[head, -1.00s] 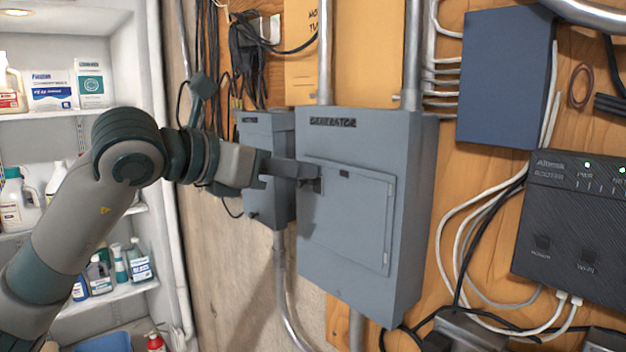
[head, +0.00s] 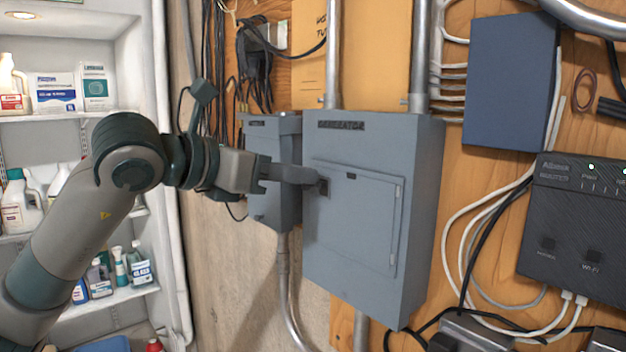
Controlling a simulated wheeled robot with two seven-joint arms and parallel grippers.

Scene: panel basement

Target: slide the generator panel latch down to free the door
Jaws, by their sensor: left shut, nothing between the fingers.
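The generator panel (head: 372,290) is a grey box on the wall, labelled GENERATOR at its top. Its door (head: 365,220) lies flat and looks closed. The latch (head: 323,187) is a small dark piece at the door's upper left edge, partly covered by my fingertips. My left gripper (head: 318,181) is shut, with its tips at the latch; I cannot tell whether they touch it. My right gripper is not in view.
A smaller grey box (head: 262,150) hangs just left of the panel, behind my left gripper. A blue box (head: 508,80) and a black router (head: 580,225) with loose cables are on the right. Shelves with bottles (head: 100,278) stand at the left.

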